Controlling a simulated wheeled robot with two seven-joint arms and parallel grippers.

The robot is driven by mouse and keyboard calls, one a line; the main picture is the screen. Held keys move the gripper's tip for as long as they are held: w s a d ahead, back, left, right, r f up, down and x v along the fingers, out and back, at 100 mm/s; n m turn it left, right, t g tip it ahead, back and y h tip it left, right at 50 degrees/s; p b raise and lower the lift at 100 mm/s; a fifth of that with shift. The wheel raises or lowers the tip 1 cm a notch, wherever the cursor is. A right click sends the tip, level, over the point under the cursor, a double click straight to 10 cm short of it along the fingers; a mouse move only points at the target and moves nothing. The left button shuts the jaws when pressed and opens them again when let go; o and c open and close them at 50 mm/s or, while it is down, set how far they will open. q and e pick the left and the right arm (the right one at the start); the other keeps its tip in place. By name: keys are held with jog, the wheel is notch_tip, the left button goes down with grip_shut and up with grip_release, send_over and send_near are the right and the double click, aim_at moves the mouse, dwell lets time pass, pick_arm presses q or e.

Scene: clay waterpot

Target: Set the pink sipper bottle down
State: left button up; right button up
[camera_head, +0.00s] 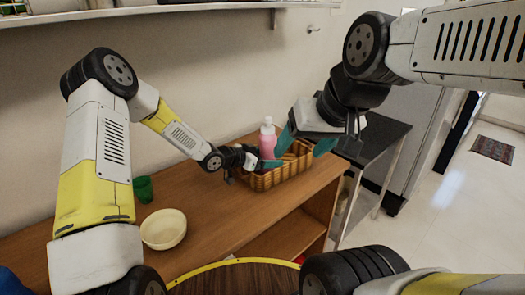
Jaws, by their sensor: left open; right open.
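The pink sipper bottle (267,142) stands upright at the left end of a wicker basket (285,175), with a whitish cap on top. It appears to be inside the basket; its base is hidden. My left gripper (262,164) is open, just in front and to the left of the bottle, with a teal finger across its lower part. I cannot tell whether it touches the bottle. My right gripper (304,147) is open, with its teal fingers spread over the right part of the basket, to the right of the bottle.
The basket rests on a wooden counter (215,210). A cream bowl (163,229) and a green cup (143,189) stand at its left. A shelf (130,14) runs along the wall above. A round wooden table (235,280) with a yellow rim is in front.

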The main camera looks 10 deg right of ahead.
pick_arm(q)
jog(key=s+a+r+n+t+y, duration=0.1)
jog(key=s+a+r+n+y, duration=0.3)
jog(key=a+r, duration=0.7)
jog(key=s+a+r+n+t+y, duration=0.1)
jog(key=s+a+r+y, duration=0.45)
jog(key=a, duration=0.85)
jog(key=s+a+r+n+g, duration=0.1)
jog(key=s+r+n, duration=0.2)
jog(key=s, duration=0.9)
jog(key=s+a+r+n+g, duration=0.1)
jog(key=s+r+n, duration=0.2)
jog(key=s, duration=0.8)
notch_tip(320, 180, up, 2)
jog(key=shift+s+a+r+n, duration=0.1)
jog(key=shift+s+a+n, duration=0.05)
jog(key=shift+s+n, duration=0.2)
jog(key=shift+c, duration=0.2)
